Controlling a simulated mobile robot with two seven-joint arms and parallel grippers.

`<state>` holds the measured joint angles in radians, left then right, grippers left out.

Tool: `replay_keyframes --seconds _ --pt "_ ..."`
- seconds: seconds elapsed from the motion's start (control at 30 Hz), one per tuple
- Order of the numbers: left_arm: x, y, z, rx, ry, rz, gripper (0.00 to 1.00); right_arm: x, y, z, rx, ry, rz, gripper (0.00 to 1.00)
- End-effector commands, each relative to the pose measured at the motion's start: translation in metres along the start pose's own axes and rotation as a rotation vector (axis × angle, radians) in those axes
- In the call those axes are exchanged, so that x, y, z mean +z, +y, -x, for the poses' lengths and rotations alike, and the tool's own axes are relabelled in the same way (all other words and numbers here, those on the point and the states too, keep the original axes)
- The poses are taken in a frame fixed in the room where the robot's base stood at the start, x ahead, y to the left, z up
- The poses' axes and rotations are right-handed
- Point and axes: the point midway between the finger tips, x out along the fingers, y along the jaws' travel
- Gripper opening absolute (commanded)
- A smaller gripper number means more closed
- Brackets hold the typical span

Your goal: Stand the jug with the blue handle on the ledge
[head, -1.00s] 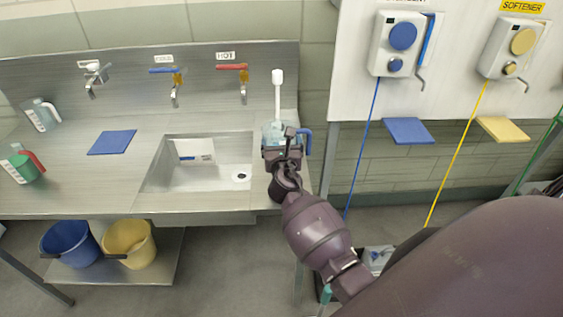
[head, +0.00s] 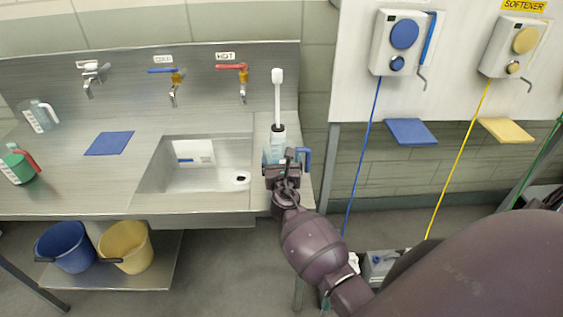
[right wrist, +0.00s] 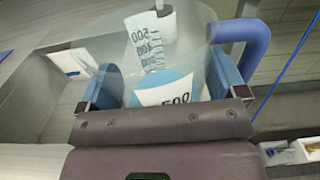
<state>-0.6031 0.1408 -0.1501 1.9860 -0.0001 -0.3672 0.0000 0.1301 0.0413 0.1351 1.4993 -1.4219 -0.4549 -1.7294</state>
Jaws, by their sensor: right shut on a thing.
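A clear jug with a blue handle (head: 304,158) is in my right gripper (head: 283,170), at the right end of the steel counter. The gripper is shut on the jug's body. In the right wrist view the jug (right wrist: 150,45) sits between the two blue finger pads, with printed measuring marks showing and the handle to the right. Whether its base touches the counter is hidden. A blue ledge (head: 411,131) and a yellow ledge (head: 505,130) stick out under the dispensers to the right, both bare. My left gripper is not in view.
A white brush (head: 278,90) stands just behind the jug. The sink (head: 205,178) is to the left. A blue mat (head: 109,143), a pale-handled jug (head: 38,117) and a red-handled jug (head: 18,168) are on the left counter. Blue (head: 377,150) and yellow hoses hang by the ledges.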

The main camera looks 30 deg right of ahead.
Motion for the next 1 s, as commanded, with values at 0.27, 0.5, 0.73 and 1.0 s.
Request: replay_keyframes --seconds 0.27,0.5,0.73,1.0 --pt "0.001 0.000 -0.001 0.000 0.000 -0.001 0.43 -0.002 0.000 0.000 0.000 0.000 0.000 1.00" --pt "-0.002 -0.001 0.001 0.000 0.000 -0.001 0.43 0.002 0.000 0.002 0.000 0.001 0.001 1.00" --pt "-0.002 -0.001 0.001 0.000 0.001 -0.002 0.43 0.000 -0.001 0.039 -0.001 0.003 0.000 1.00" --pt "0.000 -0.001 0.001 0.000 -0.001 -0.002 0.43 0.000 -0.001 0.089 -0.002 0.001 0.001 1.00"
